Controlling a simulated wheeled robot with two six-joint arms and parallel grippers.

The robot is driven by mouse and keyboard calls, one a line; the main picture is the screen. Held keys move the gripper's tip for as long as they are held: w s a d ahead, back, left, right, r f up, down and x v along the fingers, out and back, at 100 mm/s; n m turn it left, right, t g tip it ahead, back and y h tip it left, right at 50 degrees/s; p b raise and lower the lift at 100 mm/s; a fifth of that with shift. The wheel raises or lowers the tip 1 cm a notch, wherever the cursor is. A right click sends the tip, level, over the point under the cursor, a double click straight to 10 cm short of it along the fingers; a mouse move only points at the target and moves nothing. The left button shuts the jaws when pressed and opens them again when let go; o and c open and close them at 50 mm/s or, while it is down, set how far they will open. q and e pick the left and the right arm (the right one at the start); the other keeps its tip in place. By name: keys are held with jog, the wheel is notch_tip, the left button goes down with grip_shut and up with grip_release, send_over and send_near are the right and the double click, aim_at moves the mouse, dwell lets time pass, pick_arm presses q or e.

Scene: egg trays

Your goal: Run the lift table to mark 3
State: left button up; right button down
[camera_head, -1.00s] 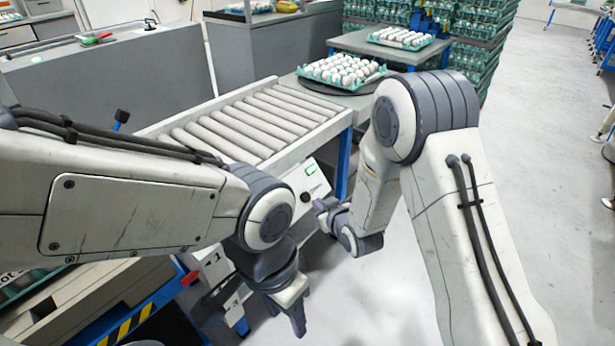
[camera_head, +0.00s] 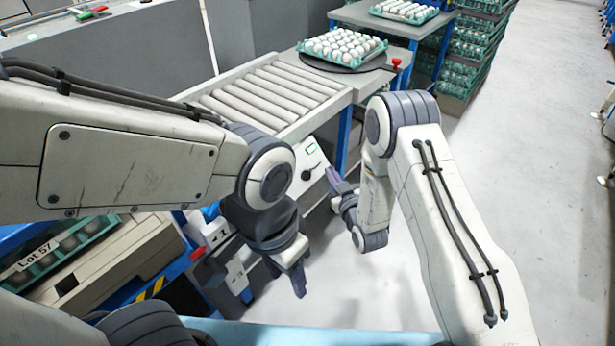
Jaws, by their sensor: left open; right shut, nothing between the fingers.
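A white control panel (camera_head: 318,160) with a small green display (camera_head: 311,149) and a black knob (camera_head: 306,175) sits on the near end of the roller conveyor. My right gripper (camera_head: 332,175) is shut and empty, its tip just right of the knob and seemingly apart from it. My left gripper (camera_head: 300,284) is open and empty, pointing down lower in the view. A blue-framed unit with yellow-black stripes (camera_head: 150,290), perhaps the lift table, stands at lower left, partly hidden by my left arm.
The roller conveyor (camera_head: 335,95) leads to a dark turntable (camera_head: 377,65) bearing a tray of eggs (camera_head: 322,53). A red button (camera_head: 396,64) stands beside it. A "Lot 57" egg tray (camera_head: 40,262) is at left.

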aim_at(306, 176)
jog(key=shift+w+a+f+b, duration=0.55)
jog(key=shift+a+f+b, duration=0.2)
jog(key=shift+f, duration=0.1)
jog(key=shift+w+a+f+b, duration=0.55)
jog(key=shift+a+f+b, duration=0.1)
jog(key=shift+a+f, duration=0.15)
jog(key=shift+w+a+f+b, duration=0.55)
jog(key=shift+a+f+b, duration=0.15)
jog(key=shift+f, duration=0.2)
jog(key=shift+f, duration=0.1)
jog(key=shift+w+a+f+b, duration=0.15)
jog(key=shift+a+b, duration=0.1)
jog(key=shift+b, duration=0.1)
